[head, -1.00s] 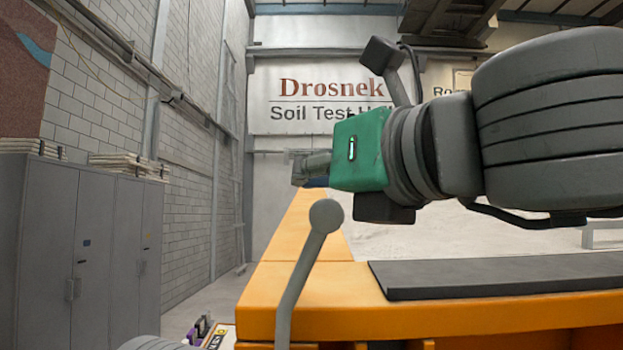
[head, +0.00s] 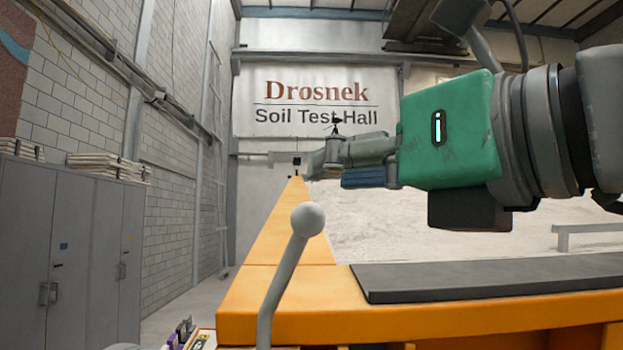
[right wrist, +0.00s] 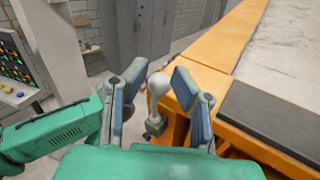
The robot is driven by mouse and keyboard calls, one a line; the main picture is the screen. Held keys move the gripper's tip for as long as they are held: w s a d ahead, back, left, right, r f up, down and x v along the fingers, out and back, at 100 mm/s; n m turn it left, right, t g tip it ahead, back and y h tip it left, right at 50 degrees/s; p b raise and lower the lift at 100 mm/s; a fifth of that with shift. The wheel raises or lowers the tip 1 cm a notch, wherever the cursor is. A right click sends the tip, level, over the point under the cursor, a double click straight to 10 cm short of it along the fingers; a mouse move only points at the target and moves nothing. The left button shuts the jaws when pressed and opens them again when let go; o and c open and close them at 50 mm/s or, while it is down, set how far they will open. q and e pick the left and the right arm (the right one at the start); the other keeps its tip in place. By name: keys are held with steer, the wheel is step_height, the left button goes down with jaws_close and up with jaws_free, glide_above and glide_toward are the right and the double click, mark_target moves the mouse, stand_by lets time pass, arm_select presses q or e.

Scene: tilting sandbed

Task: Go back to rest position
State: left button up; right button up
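My right gripper (head: 318,163) points left in the head view, above the ball-topped grey lever (head: 285,270). In the right wrist view its blue-padded fingers (right wrist: 158,88) are spread apart and nothing is held. The lever's round knob (right wrist: 160,84) shows between them in the picture, beyond the tips and apart from them. My left gripper does not show clearly in the head view.
The orange sandbed frame (head: 400,326) carries a dark mat (head: 480,278) and pale sand (head: 450,228). Grey cabinets (head: 65,265) stand at the left by the brick wall. A panel with coloured buttons (right wrist: 18,75) is at the left of the wrist view.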

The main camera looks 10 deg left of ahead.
steer(key=v, duration=0.4)
steer(key=shift+d+f, duration=0.1)
steer(key=shift+d, duration=0.05)
